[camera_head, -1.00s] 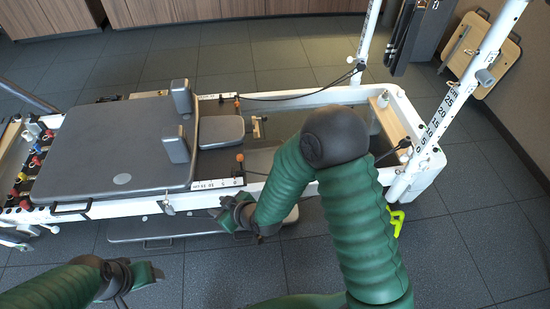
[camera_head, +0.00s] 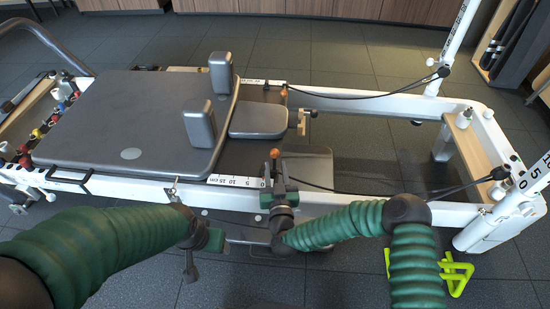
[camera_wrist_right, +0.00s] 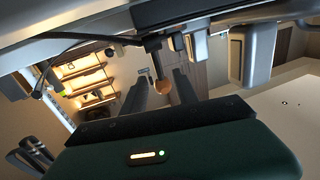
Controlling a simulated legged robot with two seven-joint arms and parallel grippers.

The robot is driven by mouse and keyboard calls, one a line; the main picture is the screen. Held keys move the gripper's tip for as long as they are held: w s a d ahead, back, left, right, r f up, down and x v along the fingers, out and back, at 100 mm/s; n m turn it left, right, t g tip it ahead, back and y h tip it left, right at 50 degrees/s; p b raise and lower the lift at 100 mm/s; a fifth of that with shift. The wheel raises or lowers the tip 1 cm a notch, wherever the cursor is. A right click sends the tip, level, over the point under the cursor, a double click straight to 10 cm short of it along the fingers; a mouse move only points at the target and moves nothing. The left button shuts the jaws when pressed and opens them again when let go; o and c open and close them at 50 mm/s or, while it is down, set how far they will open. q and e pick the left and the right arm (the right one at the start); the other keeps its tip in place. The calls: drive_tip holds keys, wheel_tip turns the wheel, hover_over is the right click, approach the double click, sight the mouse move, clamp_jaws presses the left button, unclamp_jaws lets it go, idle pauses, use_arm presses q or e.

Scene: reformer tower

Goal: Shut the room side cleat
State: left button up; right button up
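A cleat with an orange ball (camera_head: 274,153) stands on the near white rail, right of the number scale. A similar orange-topped cleat (camera_head: 284,93) is on the far rail. I cannot tell for sure which is the room side one. My right gripper (camera_head: 278,184) is at the near cleat, fingers pointing up. In the right wrist view the ball (camera_wrist_right: 162,88) shows between the two separated dark fingers, with gaps beside it; contact cannot be told. My left gripper (camera_head: 186,240) is in front of the near rail, left of the right one; its finger opening is unclear.
The grey carriage (camera_head: 120,120) with two shoulder blocks (camera_head: 199,122) fills the frame's left. A grey headrest (camera_head: 258,121) lies behind the near cleat. A black rope (camera_head: 445,190) runs to the right end. Yellow-green feet (camera_head: 455,275) stand on the floor at right.

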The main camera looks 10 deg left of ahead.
sight(273, 152)
drive_tip(key=w+b, duration=0.1)
drive_tip(key=w, duration=0.2)
drive_tip(key=w+a+b, duration=0.1)
drive_tip(key=w+b, duration=0.1)
drive_tip(key=w, duration=0.1)
drive_tip(key=shift+w+a+f, duration=0.15)
drive_tip(key=shift+w+f, duration=0.05)
drive_tip(key=shift+w, duration=0.15)
drive_tip(key=shift+w+r, duration=0.1)
drive_tip(key=shift+w, duration=0.15)
drive_tip(key=shift+r, duration=0.1)
drive_tip(key=shift+a, duration=0.1)
clamp_jaws()
